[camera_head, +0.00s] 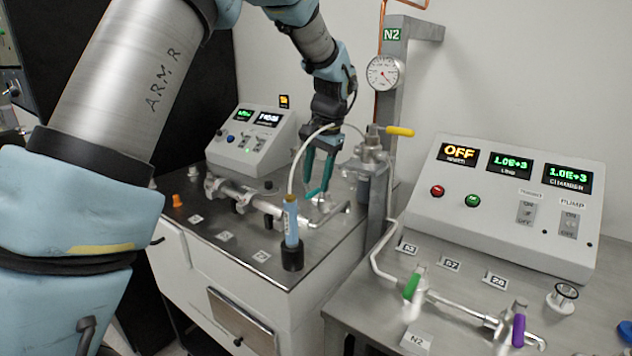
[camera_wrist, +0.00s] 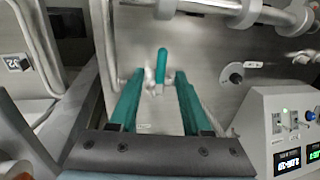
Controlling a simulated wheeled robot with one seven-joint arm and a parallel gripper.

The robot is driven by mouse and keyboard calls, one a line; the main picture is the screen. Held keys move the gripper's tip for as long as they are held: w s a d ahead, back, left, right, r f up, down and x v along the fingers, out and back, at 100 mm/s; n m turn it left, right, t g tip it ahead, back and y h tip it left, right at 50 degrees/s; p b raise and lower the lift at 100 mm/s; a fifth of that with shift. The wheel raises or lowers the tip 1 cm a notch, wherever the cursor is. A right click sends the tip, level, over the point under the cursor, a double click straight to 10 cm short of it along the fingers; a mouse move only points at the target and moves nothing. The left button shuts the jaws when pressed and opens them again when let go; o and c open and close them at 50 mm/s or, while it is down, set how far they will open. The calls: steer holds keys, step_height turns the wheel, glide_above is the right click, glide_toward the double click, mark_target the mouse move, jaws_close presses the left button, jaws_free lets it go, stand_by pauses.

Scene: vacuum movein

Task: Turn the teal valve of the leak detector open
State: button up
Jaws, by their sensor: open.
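The teal valve handle (camera_wrist: 161,60) shows in the wrist view, on a small metal valve body above the steel top. It lies just beyond and between the fingertips of my gripper (camera_wrist: 159,76). The two teal fingers are spread apart, with a gap on both sides of the handle. In the head view my gripper (camera_head: 318,183) points down over the leak detector's steel top (camera_head: 250,238), and the teal handle (camera_head: 314,194) shows at its fingertips. The fingers partly hide the valve there, and I cannot tell whether they touch it.
The leak detector's console (camera_head: 250,140) stands behind, with a metal pipe manifold (camera_head: 240,197) left of my gripper. A blue cylinder with a pale hose (camera_head: 291,222) stands in front. A post with a yellow handle (camera_head: 398,131) is close right. Green (camera_head: 412,285) and purple (camera_head: 518,330) valves sit on the right bench.

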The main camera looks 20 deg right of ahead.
mark_target(317, 192)
steer(key=shift+w+a+f, duration=0.1)
steer(key=shift+w+f, duration=0.05)
steer(key=shift+f, duration=0.4)
steer(key=shift+w+a+f, duration=0.1)
steer(key=shift+f, duration=0.4)
jaws_close()
stand_by(0.7)
